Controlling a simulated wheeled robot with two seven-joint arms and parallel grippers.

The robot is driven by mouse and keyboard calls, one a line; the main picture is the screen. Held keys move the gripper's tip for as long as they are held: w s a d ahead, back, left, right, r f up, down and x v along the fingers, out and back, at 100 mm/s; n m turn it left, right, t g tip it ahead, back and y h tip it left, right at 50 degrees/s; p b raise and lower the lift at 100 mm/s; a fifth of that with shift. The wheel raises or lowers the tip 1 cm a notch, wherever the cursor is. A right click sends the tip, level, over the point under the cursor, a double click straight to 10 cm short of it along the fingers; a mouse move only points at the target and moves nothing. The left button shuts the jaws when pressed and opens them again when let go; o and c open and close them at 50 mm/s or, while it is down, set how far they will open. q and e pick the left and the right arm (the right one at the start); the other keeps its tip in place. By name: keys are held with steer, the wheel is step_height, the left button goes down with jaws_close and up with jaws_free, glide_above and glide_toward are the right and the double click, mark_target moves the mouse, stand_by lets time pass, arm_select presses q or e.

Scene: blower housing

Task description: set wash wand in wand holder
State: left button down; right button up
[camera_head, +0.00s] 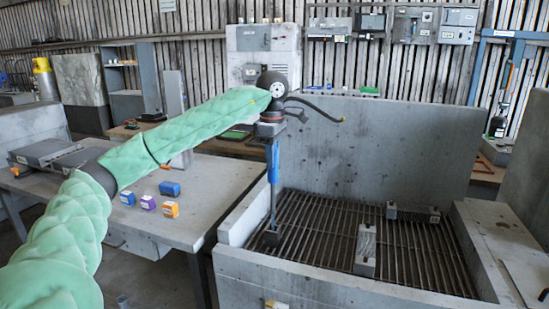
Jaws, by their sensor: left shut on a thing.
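My left arm, in a green sleeve, reaches from the left to the front left part of the wash basin (285,270). My left gripper (271,131) points down and is shut on the wash wand (273,165). The wand hangs upright, with a blue grip at the top and a thin grey shaft ending in a dark block (272,237) low over the basin's grate. I cannot tell if that end touches the grate. A thin black curved piece with an orange tip juts right beside the wrist. I cannot tell which thing is the wand holder. My right gripper is not in view.
Two grey blocks, one nearer (365,250) and one farther (412,213), lie on the grate (325,230). A tall grey panel (375,145) backs the basin. The left table (215,177) carries several small coloured boxes. The grate's front right is clear.

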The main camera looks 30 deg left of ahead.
mark_target(273, 182)
arm_select(q)
steer(key=shift+f+b, duration=0.45)
steer(key=shift+f, duration=0.25)
steer(key=shift+f+b, duration=0.55)
steer(key=shift+f, duration=0.55)
steer(key=shift+f+b, duration=0.45)
steer(key=shift+f, duration=0.4)
stand_by(0.5)
steer(key=shift+f, duration=0.4)
steer(key=shift+f+b, duration=0.75)
steer(key=shift+f, duration=0.25)
steer(key=shift+f+b, duration=0.55)
steer(key=shift+f, duration=0.45)
steer(key=shift+f+b, duration=0.45)
steer(key=shift+f, duration=0.55)
stand_by(0.6)
steer(key=c, duration=1.1)
jaws_free()
